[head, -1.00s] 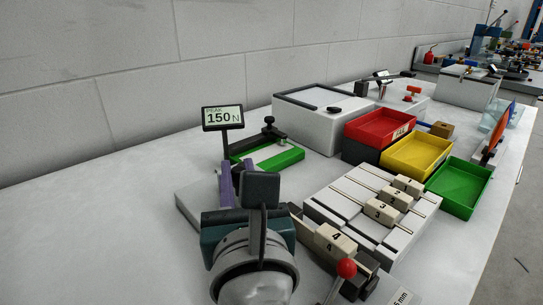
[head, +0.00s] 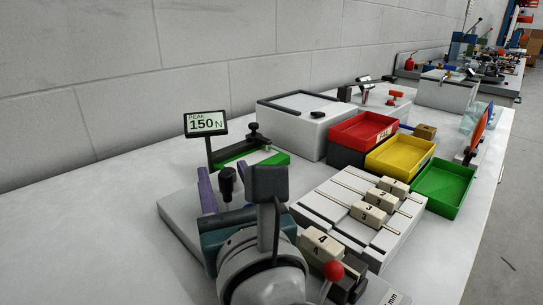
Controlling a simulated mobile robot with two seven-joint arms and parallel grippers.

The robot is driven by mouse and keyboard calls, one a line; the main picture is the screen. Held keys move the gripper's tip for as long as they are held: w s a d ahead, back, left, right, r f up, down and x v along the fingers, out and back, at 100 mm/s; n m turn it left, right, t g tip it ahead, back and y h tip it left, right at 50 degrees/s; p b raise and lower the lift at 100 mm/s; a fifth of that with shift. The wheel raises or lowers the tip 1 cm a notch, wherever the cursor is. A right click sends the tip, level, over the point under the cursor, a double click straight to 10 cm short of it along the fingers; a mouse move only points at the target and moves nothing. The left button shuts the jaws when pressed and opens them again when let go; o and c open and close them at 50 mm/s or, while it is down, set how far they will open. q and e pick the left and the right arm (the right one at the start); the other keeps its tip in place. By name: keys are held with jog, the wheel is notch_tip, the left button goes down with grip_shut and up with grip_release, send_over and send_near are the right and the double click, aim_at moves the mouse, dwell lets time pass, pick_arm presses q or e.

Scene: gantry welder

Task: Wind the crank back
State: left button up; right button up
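A pale base plate (head: 178,207) on the bench carries two purple upright parts (head: 207,190). A black upright knob (head: 227,176) stands between them and may be the crank's handle; the rest of the crank is hidden behind my arm. A small display (head: 205,123) behind reads PEAK 150 N. My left gripper (head: 267,185) is in front of this fixture, just right of the black knob and apparently apart from it. Its dark finger pad is seen from behind and hides the other finger, so its opening cannot be read. My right gripper is not in view.
Right of my gripper is a pale block with numbered sliders (head: 376,198) and a red-ball lever (head: 334,270). Red (head: 363,130), yellow (head: 400,155) and green (head: 443,187) bins stand beyond. A white box (head: 305,125) is behind. The bench at left is clear.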

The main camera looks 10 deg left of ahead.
pick_arm(q)
jog(key=v, duration=1)
jog(key=shift+a, duration=0.1)
